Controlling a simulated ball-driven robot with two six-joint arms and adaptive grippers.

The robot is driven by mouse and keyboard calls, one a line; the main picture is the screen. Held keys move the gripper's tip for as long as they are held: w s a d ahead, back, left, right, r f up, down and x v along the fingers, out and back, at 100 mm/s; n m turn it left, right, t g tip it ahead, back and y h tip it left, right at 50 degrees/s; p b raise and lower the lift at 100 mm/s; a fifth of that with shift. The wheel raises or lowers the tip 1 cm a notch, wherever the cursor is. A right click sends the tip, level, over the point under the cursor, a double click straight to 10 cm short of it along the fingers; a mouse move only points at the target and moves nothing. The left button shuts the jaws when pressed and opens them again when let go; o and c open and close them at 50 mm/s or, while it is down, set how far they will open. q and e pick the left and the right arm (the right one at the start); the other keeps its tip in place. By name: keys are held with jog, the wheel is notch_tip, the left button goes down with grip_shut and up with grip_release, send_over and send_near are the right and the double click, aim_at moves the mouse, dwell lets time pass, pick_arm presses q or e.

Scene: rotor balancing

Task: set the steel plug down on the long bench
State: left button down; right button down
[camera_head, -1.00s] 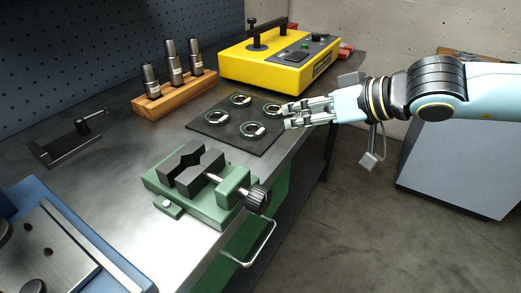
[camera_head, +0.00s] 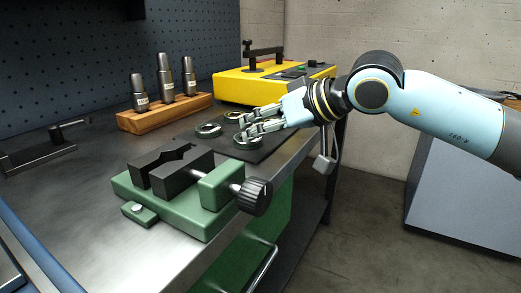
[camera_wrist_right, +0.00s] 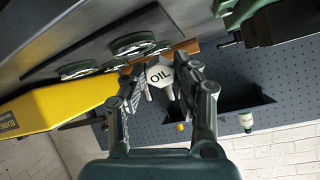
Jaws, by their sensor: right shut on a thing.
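My right gripper (camera_head: 243,131) reaches in from the right, over the front part of the dark mat on the long bench (camera_head: 95,210). In the right wrist view its fingers (camera_wrist_right: 161,80) are closed around a pale, six-sided piece marked "OIL", which I take to be the steel plug (camera_wrist_right: 160,74). The plug is held at the fingertips, apart from the bench as far as I can tell. In the head view the fingers hide it. My left gripper is not in view.
A green vise (camera_head: 185,200) stands on the bench in front of the gripper. Ring-shaped parts (camera_head: 208,131) lie on the dark mat (camera_head: 272,150). A wooden block (camera_head: 165,115) with steel holders and a yellow machine (camera_head: 240,87) stand behind. Bare bench lies left of the vise.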

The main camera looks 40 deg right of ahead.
jog(key=shift+f, duration=1.6)
jog(key=shift+f+b, duration=0.15)
jog(key=shift+b, duration=0.15)
jog(key=c, duration=1.3)
grip_release()
